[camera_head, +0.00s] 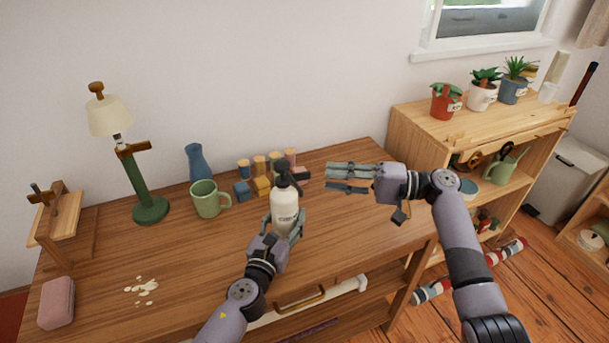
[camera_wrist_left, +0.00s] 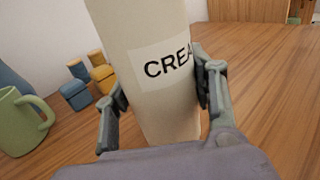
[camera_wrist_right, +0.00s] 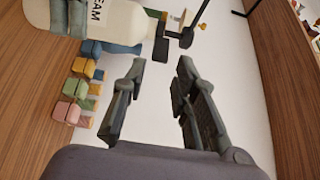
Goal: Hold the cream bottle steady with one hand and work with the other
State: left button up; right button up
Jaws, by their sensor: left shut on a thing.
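The cream bottle (camera_head: 284,207) is off-white with a black pump top (camera_head: 287,178) and stands upright on the wooden desk (camera_head: 200,262). Its label, partly cut off, shows in the left wrist view (camera_wrist_left: 160,75). My left gripper (camera_head: 283,228) is shut on the bottle's body, one finger on each side. My right gripper (camera_head: 340,178) is open and empty, to the right of the pump at about its height. In the right wrist view, its fingers (camera_wrist_right: 158,85) are apart, with the bottle (camera_wrist_right: 95,18) and the pump's dark nozzle beyond them at the upper left.
A shelf with plants (camera_head: 480,120) stands right.

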aim_at(309, 176)
jog(key=x, duration=0.7)
jog(key=shift+a, duration=0.25)
jog(key=shift+c, duration=0.3)
grip_shut()
